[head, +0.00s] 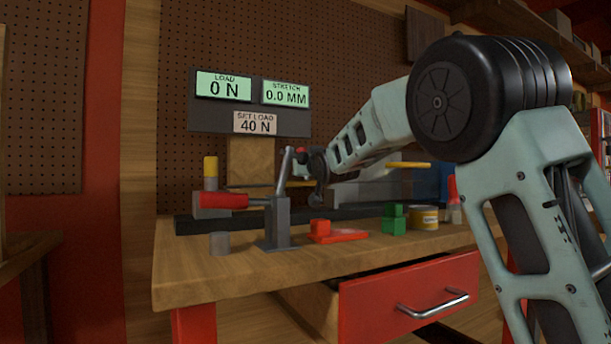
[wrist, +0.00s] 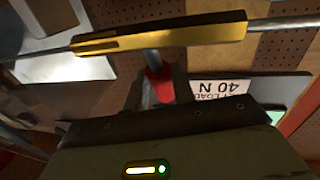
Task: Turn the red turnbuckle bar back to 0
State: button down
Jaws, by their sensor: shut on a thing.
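The turnbuckle is a yellow body (wrist: 165,40) on a thin metal rod, filling the top of the wrist view. The red bar (wrist: 159,84), with a grey stem, sticks out from the body towards my gripper. My gripper (wrist: 156,92) is shut on the red end, with dark fingers on both sides of it. In the head view my gripper (head: 316,167) is small and partly hidden by my arm, in front of the backboard. Load display (head: 223,87) reads 0 N, stretch display (head: 286,93) 0.0 MM, and set load sign (head: 254,123) 40 N.
A red part (head: 336,233), green blocks (head: 393,218) and a yellow tin (head: 424,217) stand on the bench. A red drawer (head: 408,299) is pulled open below.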

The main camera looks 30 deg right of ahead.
dwell(0.4)
jog(key=c, duration=1.2)
grip_release()
jog(key=shift+o, duration=0.2)
jog(key=s+a+p, duration=0.3)
jog(key=s+p, duration=0.2)
jog(key=s, duration=1.2)
jog(key=shift+a+f, duration=0.15)
jog(key=shift+f, duration=0.15)
jog(key=shift+s, duration=0.1)
